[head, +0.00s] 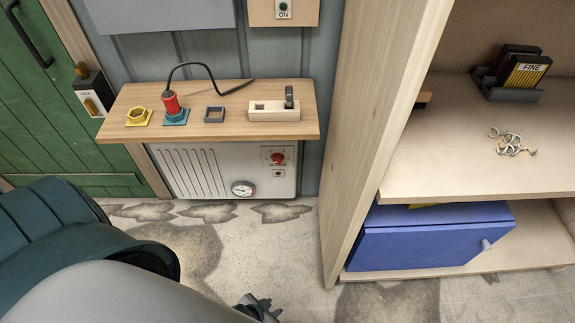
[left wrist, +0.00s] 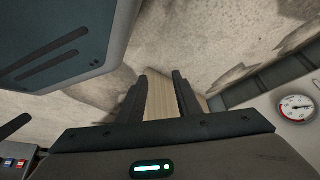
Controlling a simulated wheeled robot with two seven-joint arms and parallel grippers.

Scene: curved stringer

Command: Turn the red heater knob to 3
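The red heater knob (head: 277,158) sits on a small plate at the upper right of the white heater (head: 205,172), under the wooden wall shelf. Its setting is too small to read. A round gauge (head: 242,188) is on the heater's lower part; it also shows at the right edge of the left wrist view (left wrist: 296,108). My left gripper (head: 262,307) is low at the bottom of the head view, well apart from the knob. In the left wrist view its two fingers (left wrist: 158,95) stand apart with nothing clearly held; a wooden panel shows between and behind them. My right gripper is not in view.
The wooden shelf (head: 225,95) overhangs the heater and carries a red plug-like piece (head: 170,103) with a black cable. A tall wooden shelf unit (head: 375,130) stands right of the heater, with a blue cabinet (head: 425,245) low inside. The floor (head: 285,235) before the heater is clear.

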